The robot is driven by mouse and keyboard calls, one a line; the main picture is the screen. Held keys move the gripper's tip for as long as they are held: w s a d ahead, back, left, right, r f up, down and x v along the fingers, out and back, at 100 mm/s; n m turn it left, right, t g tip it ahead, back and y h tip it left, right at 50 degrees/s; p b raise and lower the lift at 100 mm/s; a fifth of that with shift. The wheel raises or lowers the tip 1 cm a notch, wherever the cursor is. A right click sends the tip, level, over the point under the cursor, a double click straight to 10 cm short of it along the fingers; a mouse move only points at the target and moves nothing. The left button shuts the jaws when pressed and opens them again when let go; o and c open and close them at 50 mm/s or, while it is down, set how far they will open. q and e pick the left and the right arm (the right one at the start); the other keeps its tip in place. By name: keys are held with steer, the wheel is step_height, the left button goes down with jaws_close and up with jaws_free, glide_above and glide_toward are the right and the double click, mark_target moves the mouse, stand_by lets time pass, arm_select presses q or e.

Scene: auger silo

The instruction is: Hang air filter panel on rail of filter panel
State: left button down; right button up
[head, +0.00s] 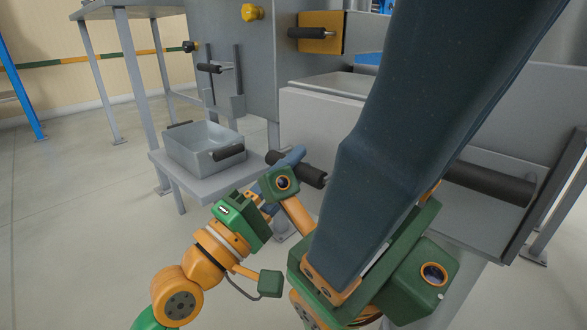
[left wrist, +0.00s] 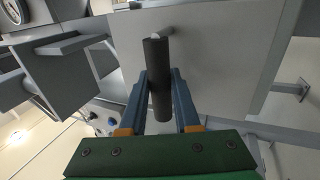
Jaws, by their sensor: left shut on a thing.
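A pale grey panel (head: 318,120), which looks like the air filter panel, stands upright against the grey machine. A black bar handle (head: 312,176) sticks out from it. My left gripper (head: 292,160) is shut on this handle, with its blue fingers on both sides of it. In the left wrist view the handle (left wrist: 157,75) lies between the fingers and the panel face (left wrist: 215,50) fills the middle. My right gripper (head: 410,110) is very close to the head camera, and its dark blue finger hides much of the panel. I cannot tell its opening. I cannot make out the rail for certain.
A grey tray (head: 190,158) with black handles stands on a low shelf (head: 185,184) at left. The machine cabinet (head: 225,30) carries knobs and handles. Another black handle (head: 488,183) on a grey plate is at right. Open floor (head: 60,210) lies at left.

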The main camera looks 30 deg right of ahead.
arm_select(q)
steer(key=shift+f, duration=0.2)
steer(key=c, duration=0.6)
jaws_free()
steer(key=shift+o, duration=0.2)
steer(key=shift+f, duration=0.1)
